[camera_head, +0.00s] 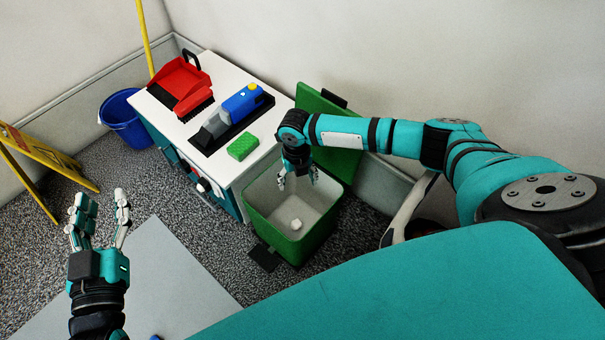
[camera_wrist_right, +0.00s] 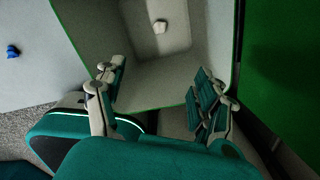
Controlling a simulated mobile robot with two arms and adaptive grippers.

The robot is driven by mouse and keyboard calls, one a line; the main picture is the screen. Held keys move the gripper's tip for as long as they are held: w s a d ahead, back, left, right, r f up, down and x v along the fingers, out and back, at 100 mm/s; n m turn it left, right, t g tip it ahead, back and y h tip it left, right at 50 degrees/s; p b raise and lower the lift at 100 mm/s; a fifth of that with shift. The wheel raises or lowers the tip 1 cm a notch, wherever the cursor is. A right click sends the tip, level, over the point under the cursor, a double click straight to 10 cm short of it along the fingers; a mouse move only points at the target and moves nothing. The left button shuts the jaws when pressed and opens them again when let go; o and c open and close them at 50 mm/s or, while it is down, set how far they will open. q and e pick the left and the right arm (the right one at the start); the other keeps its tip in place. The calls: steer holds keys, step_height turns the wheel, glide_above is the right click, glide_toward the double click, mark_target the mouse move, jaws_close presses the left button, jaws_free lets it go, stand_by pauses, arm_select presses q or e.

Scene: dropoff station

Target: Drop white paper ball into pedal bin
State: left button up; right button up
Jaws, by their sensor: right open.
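The white paper ball (camera_head: 296,224) lies on the floor of the green pedal bin (camera_head: 283,241), inside its pale interior. The ball also shows in the right wrist view (camera_wrist_right: 160,26). The bin's green lid (camera_head: 329,157) stands open at the back. My right gripper (camera_head: 298,181) hangs over the bin's opening, pointing down, open and empty, above and apart from the ball. My left gripper (camera_head: 97,215) is raised at the left, with its fingers apart, open and empty.
A white-topped cabinet (camera_head: 170,107) beside the bin holds a red dustpan (camera_head: 180,80), a brush (camera_head: 194,104), a blue handheld vacuum (camera_head: 241,103) and a green sponge (camera_head: 243,147). A blue bucket (camera_head: 126,121) and a yellow sign (camera_head: 38,158) stand left. A small blue object (camera_wrist_right: 13,52) lies on a grey surface.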

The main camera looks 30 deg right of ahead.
step_height(320, 180, up, 12)
stand_by(0.6)
stand_by(0.4)
